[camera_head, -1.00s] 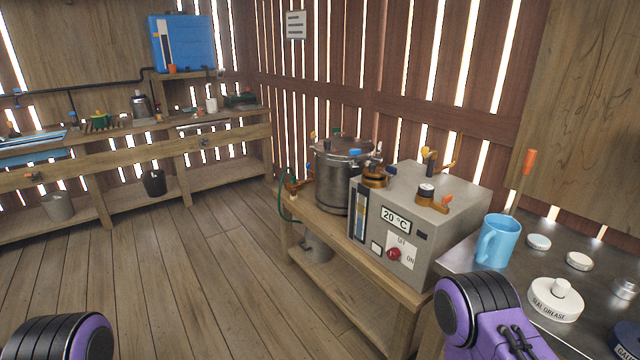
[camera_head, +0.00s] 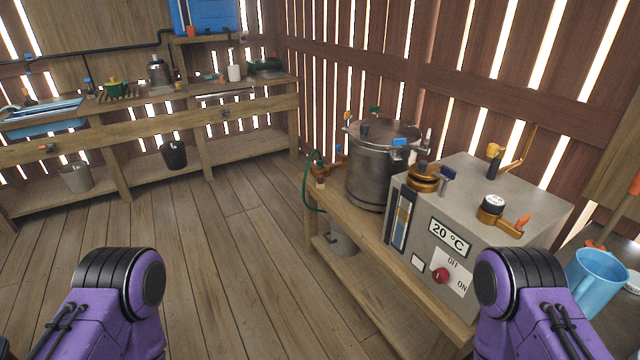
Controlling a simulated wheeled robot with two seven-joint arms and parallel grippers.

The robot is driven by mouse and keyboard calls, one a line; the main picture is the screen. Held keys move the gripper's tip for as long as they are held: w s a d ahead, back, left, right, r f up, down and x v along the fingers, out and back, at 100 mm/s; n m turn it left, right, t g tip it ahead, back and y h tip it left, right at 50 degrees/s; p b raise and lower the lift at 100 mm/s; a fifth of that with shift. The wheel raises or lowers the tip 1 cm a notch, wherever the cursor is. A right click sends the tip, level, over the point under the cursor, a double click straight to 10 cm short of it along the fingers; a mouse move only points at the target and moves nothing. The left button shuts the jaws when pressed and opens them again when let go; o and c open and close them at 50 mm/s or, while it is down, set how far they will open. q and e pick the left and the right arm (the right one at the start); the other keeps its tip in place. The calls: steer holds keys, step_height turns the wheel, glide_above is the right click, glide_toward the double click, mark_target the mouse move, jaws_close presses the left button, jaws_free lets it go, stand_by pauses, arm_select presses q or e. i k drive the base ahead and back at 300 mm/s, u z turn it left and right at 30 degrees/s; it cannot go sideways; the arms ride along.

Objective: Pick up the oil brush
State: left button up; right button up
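Purple and black links of my two arms show at the bottom left and bottom right. Neither gripper is in view.
A grey box with a 20 °C display (camera_head: 450,236) and a metal pot (camera_head: 378,170) stand on a wooden bench (camera_head: 350,245). A long workbench (camera_head: 150,130) lines the back. The plank floor (camera_head: 220,250) between is clear.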

mark_target(320, 184)
steer(key=u, duration=0.35)
steer(key=k, duration=0.45)
steer(key=u, duration=0.9)
steer(key=k, duration=0.85)
steer(key=u, duration=0.3)
steer(key=i, duration=2.15)
steer(key=z, duration=0.65)
steer(key=i, duration=1.8)
steer(key=z, duration=1.4)
steer(key=i, duration=0.95)
steer(key=z, duration=1.5)
steer(key=i, duration=0.55)
steer(key=z, duration=0.45)
